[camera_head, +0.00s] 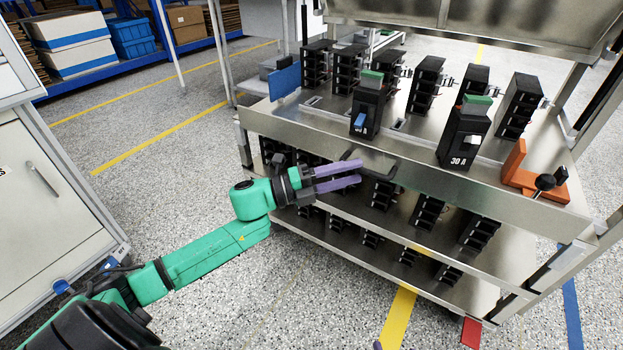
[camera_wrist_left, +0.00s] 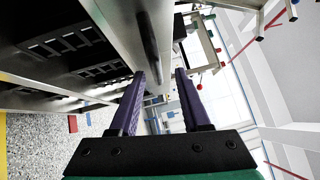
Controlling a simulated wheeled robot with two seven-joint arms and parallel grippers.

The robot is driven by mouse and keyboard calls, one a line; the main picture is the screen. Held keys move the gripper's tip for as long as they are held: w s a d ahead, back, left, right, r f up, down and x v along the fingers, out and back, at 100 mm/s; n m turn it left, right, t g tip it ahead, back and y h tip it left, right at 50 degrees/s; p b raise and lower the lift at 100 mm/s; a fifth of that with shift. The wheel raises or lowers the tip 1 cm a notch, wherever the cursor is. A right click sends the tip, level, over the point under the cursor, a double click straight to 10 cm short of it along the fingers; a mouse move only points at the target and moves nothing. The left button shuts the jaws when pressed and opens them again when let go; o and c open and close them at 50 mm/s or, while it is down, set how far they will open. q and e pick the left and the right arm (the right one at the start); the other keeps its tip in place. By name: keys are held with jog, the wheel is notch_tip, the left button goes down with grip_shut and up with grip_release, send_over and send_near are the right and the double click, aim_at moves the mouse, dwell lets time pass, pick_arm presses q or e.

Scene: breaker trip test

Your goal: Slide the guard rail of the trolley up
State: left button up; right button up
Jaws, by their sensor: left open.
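The steel trolley's front guard rail (camera_head: 448,188) is a long strip along the edge of the upper deck. A dark bar handle (camera_head: 385,174) sticks out from its front face. The handle also shows as a dark bar in the left wrist view (camera_wrist_left: 148,48), ahead of the fingers and a little left of the middle of their gap. My left gripper (camera_head: 360,173), with purple fingers, is open and empty beside the handle's left end. I cannot tell whether a fingertip touches the handle.
Black breakers (camera_head: 424,84) stand in rows on the upper deck, with more on the lower shelves. An orange bracket (camera_head: 517,176) sits at the deck's right end. A grey cabinet (camera_head: 48,205) stands at the left. The floor between cabinet and trolley is clear.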

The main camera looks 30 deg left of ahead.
pick_arm(q)
jog(key=p+v, duration=0.2)
jog(key=v, duration=0.9)
pick_arm(e)
notch_tip(320, 180, up, 3)
jog(key=shift+w+d, duration=0.1)
jog(key=shift+d, duration=0.05)
pick_arm(q)
jog(key=shift+r, duration=0.1)
pick_arm(e)
jog(key=shift+f+g, duration=0.15)
jog(key=shift+g, duration=0.15)
